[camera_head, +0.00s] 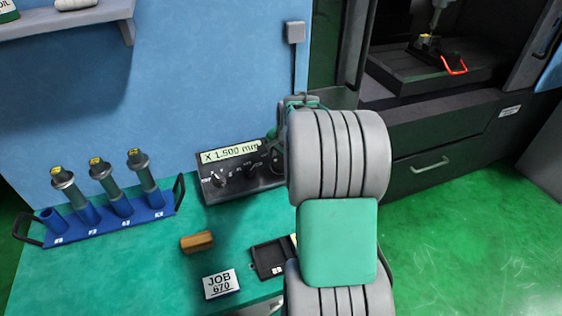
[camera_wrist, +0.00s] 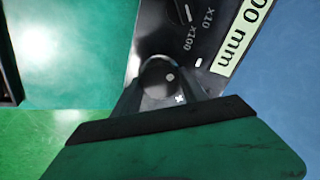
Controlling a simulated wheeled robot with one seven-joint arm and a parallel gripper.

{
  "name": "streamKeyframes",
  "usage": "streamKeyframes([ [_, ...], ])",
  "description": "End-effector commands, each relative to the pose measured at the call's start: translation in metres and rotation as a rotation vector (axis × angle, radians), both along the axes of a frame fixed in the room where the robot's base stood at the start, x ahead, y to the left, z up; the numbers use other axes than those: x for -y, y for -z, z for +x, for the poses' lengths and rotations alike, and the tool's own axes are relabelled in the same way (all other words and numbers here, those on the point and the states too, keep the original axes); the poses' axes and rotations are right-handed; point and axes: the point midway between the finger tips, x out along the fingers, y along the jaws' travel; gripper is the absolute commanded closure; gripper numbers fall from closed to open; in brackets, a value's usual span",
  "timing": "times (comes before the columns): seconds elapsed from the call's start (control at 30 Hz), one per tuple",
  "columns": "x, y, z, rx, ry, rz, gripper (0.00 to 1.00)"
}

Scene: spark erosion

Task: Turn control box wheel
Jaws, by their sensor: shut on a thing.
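The dark control box (camera_head: 232,188) stands at the back of the green bench, against the blue wall. Its display (camera_head: 231,152) reads "X 1.500 mm". Knobs show on its sloped face, with one selector knob (camera_head: 218,180) at the left. The wheel (camera_wrist: 164,76) is a dark round part at the box's end in the wrist view, near the "X10" and "X100" marks. My gripper (camera_wrist: 169,88) is shut on the wheel, with a finger at each side of it. In the head view my arm hides my gripper and most of the wheel.
A blue rack (camera_head: 110,228) with several cylindrical holders stands at the left. A wooden block (camera_head: 197,242), a "JOB 670" card (camera_head: 221,284) and a black tray (camera_head: 268,259) lie in front of the box. A dark machine (camera_head: 440,135) stands at the right.

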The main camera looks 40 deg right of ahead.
Motion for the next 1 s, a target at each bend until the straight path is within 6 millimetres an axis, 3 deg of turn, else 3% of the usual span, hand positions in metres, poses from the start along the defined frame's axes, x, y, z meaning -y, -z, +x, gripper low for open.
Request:
streamKeyframes([
  [0.5,0.0008,-0.0004,-0.0002,0.002,0.021,0.007,0.90],
  [0.53,0.0008,-0.0004,-0.0002,0.002,0.021,0.007,0.48],
  [0.77,0.0004,-0.0002,-0.0001,0.002,0.020,0.007,0.29],
  [1.0,0.0001,-0.0004,-0.0001,0.002,0.019,0.007,0.28],
])
